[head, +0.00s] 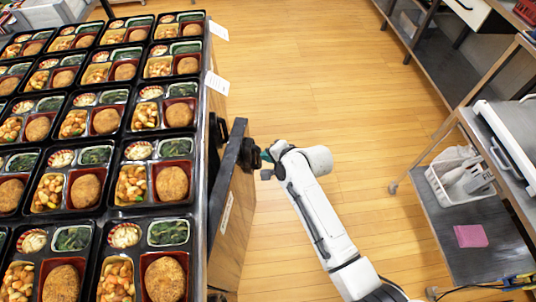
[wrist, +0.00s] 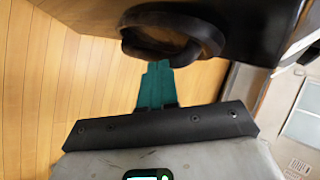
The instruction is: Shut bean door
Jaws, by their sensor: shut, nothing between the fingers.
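The door (head: 236,208) is a wooden panel with a black top edge and a small label, beside the long counter. It stands ajar: its far end is away from the counter and its near end is close to it. A dark handle (head: 251,154) sits near its far end. My gripper (head: 265,162) is at the handle on the aisle side, with its teal fingers together and empty. In the wrist view, the shut fingers (wrist: 156,86) reach up to the dark curved handle (wrist: 172,42); I cannot tell whether they touch it. Whether this is the bean door cannot be read.
Several black bento trays (head: 127,155) cover the counter on the left. The wooden floor (head: 345,105) between counter and shelves is open. On the right, a shelf holds a white basket (head: 441,188) and a pink block (head: 470,236).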

